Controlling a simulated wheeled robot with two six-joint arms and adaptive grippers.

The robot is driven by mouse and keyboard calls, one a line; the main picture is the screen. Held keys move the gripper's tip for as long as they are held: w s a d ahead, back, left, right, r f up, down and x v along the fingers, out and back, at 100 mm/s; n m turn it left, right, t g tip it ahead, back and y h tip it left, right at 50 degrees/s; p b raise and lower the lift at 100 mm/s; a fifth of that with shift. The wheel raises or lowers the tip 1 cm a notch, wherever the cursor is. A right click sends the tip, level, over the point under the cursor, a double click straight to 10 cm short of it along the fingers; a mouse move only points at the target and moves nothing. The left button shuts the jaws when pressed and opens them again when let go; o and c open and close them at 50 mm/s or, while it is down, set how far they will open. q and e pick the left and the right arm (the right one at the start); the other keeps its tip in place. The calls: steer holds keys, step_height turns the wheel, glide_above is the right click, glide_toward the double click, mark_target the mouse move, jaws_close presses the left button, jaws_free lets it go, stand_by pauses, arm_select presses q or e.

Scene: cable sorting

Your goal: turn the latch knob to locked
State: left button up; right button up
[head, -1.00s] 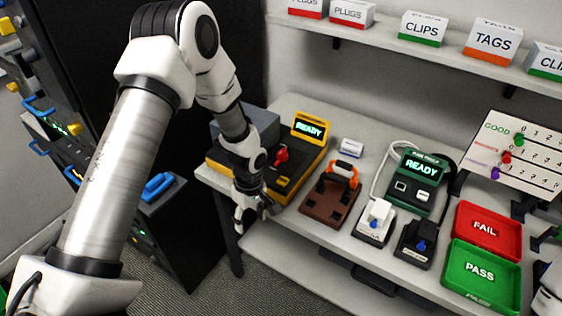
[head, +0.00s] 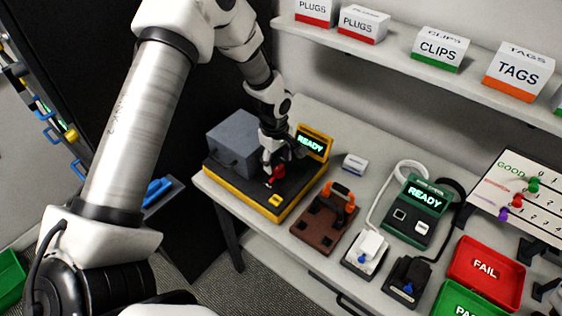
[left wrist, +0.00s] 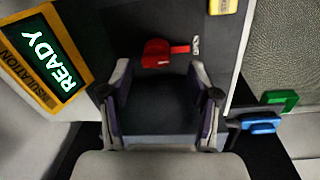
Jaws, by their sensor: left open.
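The red latch knob (head: 278,174) sits on top of the black-and-yellow tester (head: 240,197), partly hidden by my left gripper (head: 271,162). In the left wrist view the knob (left wrist: 157,54) lies just beyond my open fingertips (left wrist: 160,72), roughly centred between them. Its narrow red pointer extends right toward a small pale mark (left wrist: 195,45) whose lettering is too small to read. Nothing is between the fingers, and no clear contact with the knob shows. The tester's display (head: 311,145) reads READY. My right gripper is out of view.
A grey box (head: 232,140) rises on the tester's back left. A brown fixture with an orange handle (head: 327,220) stands right of it. Farther right are a green tester (head: 420,208) and a red FAIL tray (head: 487,272). A shelf with labelled boxes (head: 440,48) runs above.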

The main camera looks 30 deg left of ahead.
mark_target(278, 168)
arm_select(q)
steer(key=f, duration=0.2)
steer(key=w+f, duration=0.1)
steer(key=f, duration=0.1)
steer(key=shift+a+f, duration=0.1)
steer(key=shift+a, duration=0.2)
steer(key=shift+w+f, duration=0.1)
steer(key=shift+f, duration=0.1)
steer(key=shift+s+d+r, duration=0.2)
steer(key=shift+r, duration=0.05)
steer(key=shift+c, duration=1.1)
steer(key=shift+s+r, duration=0.1)
steer(key=shift+s, duration=0.05)
steer(key=c, duration=0.9)
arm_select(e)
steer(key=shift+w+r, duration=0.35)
